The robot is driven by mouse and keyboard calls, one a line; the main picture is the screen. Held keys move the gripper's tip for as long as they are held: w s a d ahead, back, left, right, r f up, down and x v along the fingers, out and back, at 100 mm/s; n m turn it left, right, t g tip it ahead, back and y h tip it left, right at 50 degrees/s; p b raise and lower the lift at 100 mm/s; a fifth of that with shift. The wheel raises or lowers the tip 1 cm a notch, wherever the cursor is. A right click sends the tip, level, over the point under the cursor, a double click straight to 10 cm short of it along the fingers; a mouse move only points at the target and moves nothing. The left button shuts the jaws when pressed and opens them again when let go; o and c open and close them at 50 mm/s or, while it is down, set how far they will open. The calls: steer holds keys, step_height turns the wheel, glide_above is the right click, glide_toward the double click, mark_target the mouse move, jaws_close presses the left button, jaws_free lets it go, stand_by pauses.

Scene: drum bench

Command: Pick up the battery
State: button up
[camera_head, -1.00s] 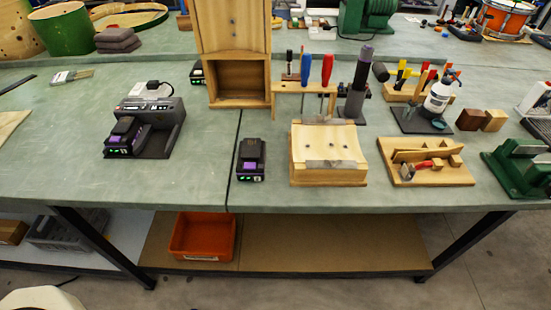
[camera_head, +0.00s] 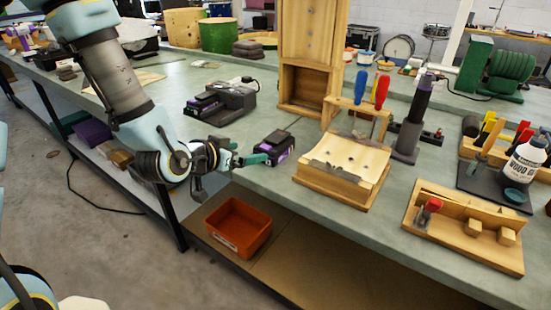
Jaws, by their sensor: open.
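A black battery with a purple label (camera_head: 276,146) lies on the green bench top near its front edge, left of the wooden block with the curved top. A similar black and purple battery (camera_head: 203,105) sits in the dark charger (camera_head: 232,98) behind and to the left. My gripper (camera_head: 250,159) reaches in from the left at the bench's front edge. It is open, with its fingertips close to the near left side of the loose battery. I cannot tell whether they touch it. Nothing shows between the fingers.
The wooden block (camera_head: 342,168) stands just right of the loose battery. A wooden cabinet (camera_head: 308,60) and a screwdriver rack (camera_head: 352,112) stand behind. An orange bin (camera_head: 238,226) sits on the lower shelf below. Bare bench (camera_head: 200,68) lies behind the charger.

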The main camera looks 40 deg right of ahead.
mark_target(264, 149)
steer(key=shift+s+d+g+h, duration=0.2)
steer(key=shift+s+d, duration=0.2)
steer(key=shift+d, duration=0.2)
steer(key=shift+s+d+g+h, duration=0.1)
steer(key=shift+s+d+h, duration=0.1)
steer(key=shift+s+d, duration=0.3)
steer(key=p+x, duration=0.1)
steer(key=x, duration=0.3)
steer(key=shift+w+r, duration=0.1)
steer(key=shift+w, duration=0.05)
steer(key=shift+f+p+x, duration=0.2)
steer(key=shift+p+x, duration=1.05)
steer(key=shift+x, duration=1.9)
steer(key=shift+w+a, duration=0.15)
steer(key=shift+w, duration=0.05)
steer(key=shift+c, duration=0.2)
steer(key=c, duration=1.5)
steer(key=shift+r, duration=0.1)
jaws_close()
